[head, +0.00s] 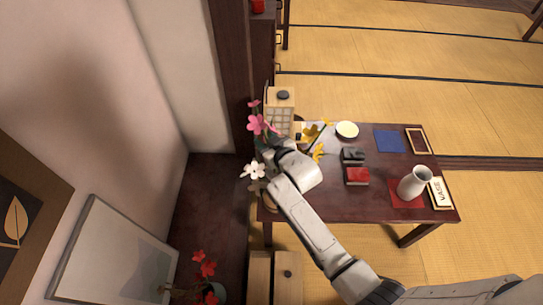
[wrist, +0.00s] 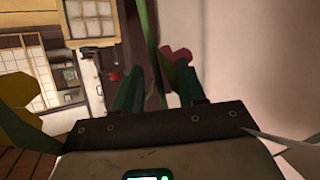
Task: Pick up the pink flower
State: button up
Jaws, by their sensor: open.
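The pink flower (head: 256,123) stands upright at the left end of the low dark table in the head view, with a smaller bloom above. My gripper (wrist: 160,84) is open in the wrist view, its two dark green fingers apart. A green stem (wrist: 153,60) rises between or just beyond the fingers; I cannot tell which. A dull pink petal (wrist: 178,62) shows by the right finger. In the head view my wrist is right beside and below the pink flower, and the fingertips are hidden among the flowers.
White flowers (head: 253,170) and yellow flowers (head: 318,150) stand close around my wrist. The table (head: 330,208) also holds a white vase (head: 414,183) on a red mat, a blue mat (head: 390,142) and a red box (head: 357,176). A wall (head: 110,70) is at left.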

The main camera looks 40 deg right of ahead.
jog(key=shift+w+d+f, duration=0.15)
jog(key=shift+w+f, duration=0.15)
jog(key=shift+w, duration=0.3)
jog(key=shift+c, duration=0.2)
grip_shut()
